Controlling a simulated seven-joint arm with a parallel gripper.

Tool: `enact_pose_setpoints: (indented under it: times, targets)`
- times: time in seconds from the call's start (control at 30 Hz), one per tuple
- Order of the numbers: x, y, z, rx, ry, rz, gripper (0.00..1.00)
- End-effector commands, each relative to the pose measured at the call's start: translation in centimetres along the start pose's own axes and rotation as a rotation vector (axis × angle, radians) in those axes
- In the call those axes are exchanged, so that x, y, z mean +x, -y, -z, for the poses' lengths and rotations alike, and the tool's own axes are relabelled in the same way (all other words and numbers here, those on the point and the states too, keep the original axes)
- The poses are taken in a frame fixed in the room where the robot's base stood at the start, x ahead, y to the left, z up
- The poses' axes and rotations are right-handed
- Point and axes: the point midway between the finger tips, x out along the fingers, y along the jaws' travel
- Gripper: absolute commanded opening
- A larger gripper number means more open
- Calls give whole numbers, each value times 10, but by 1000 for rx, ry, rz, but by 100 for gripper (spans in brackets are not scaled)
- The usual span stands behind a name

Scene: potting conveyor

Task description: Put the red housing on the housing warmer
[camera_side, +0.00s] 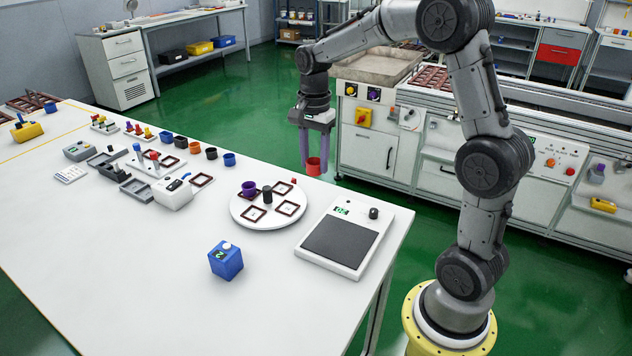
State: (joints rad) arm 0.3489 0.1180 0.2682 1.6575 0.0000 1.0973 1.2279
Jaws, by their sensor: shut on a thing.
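The red housing (313,168) is a small open cup. It is held between the fingertips of my gripper (314,157), which points straight down. Cup and fingertips show just past the table's far right edge in the picture; their height cannot be told. A white flat unit with a dark square plate (340,243), a green display and a black knob lies at the table's right end; it looks like the housing warmer. Its plate is bare. My gripper is up and to the left of it in the picture, well apart from it.
A round white turntable (239,214) with brown square frames and a purple cup (249,188) stands left of the warmer. A blue block (226,262) is in front. Several coloured cups and small devices line the table's far side. The white table's front (110,260) is clear.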

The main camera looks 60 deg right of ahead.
Motion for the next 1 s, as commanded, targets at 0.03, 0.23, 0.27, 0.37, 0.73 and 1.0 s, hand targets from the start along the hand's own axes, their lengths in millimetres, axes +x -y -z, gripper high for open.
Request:
enact_pose_setpoints:
  times: [0.03,0.23,0.27,0.37,0.73,1.0]
  targets:
    - [3,-7,-2,2,0,-1,0]
    - [4,-59,-22,10,-1,3,0]
    - [3,-70,-27,11,-1,4,0]
    - [-2,-105,-41,12,-2,5,0]
    - [-5,-211,-81,5,-1,3,0]
    - [-8,-226,-88,-6,0,-2,0]
